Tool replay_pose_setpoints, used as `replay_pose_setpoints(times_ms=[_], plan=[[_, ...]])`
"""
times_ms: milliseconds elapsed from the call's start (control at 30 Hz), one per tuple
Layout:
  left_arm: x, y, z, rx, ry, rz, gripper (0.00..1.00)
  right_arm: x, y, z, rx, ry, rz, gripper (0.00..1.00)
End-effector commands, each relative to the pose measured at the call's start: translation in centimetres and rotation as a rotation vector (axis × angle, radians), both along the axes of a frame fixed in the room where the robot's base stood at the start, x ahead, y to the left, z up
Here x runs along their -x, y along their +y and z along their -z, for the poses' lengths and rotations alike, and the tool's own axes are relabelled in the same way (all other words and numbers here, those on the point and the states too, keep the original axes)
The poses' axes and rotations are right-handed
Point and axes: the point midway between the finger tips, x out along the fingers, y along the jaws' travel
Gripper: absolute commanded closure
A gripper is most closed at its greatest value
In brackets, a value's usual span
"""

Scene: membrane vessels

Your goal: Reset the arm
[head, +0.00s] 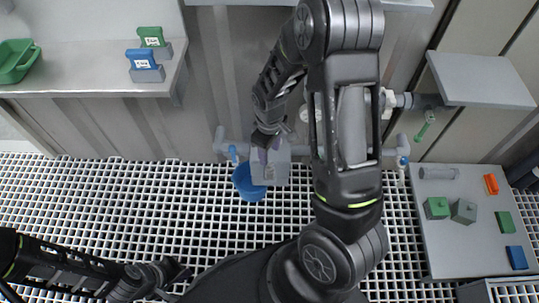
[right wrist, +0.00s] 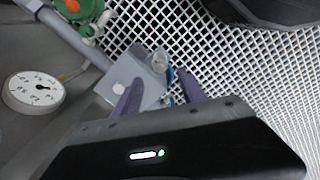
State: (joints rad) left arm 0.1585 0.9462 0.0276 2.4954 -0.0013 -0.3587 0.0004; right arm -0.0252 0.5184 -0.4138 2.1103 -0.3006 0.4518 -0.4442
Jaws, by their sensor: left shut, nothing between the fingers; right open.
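My right arm reaches up the middle of the head view and folds down to the right gripper (head: 266,156), whose purple fingers are over or beside a grey box on the pipe. In the right wrist view the right gripper (right wrist: 160,92) has its two purple fingers apart. The grey box (right wrist: 130,78) is by the left finger; I cannot tell whether they touch. Nothing is clearly held between the fingers. My left gripper (head: 178,279) is low at the left of the head view, over the grating, shut and empty.
A blue bucket (head: 249,186) is below the grey box. A pipe (head: 228,147) runs along the wall; a gauge (right wrist: 34,93) sits left. A right table (head: 455,250) bears coloured blocks. A left shelf (head: 100,84) holds a green tray (head: 17,62) and labelled blocks (head: 145,68).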

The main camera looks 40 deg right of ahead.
Motion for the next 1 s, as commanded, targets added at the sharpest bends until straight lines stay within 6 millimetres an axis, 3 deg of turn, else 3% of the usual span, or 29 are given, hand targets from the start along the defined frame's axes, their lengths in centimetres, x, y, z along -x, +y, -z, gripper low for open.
replay_pose_setpoints(times_ms=[667,800,867,967,1000], plan=[[0.0,0.0,-0.2,0.000,0.000,0.000,1.00,0.0,0.0,-0.6,0.000,0.000,0.006,0.51],[0.0,0.0,-0.2,0.000,0.000,0.000,1.00,-1.5,0.1,-0.6,-0.004,-0.067,0.074,0.51],[0.0,0.0,-0.1,0.000,0.000,0.000,1.00,-2.4,1.0,-0.4,-0.023,-0.119,0.126,0.51],[0.0,0.0,-0.1,0.000,0.000,0.000,1.00,-2.8,5.2,1.6,-0.096,-0.192,0.225,0.51],[0.0,0.0,-0.1,0.000,0.000,0.000,1.00,-2.2,7.5,2.8,-0.135,-0.205,0.272,0.51]])
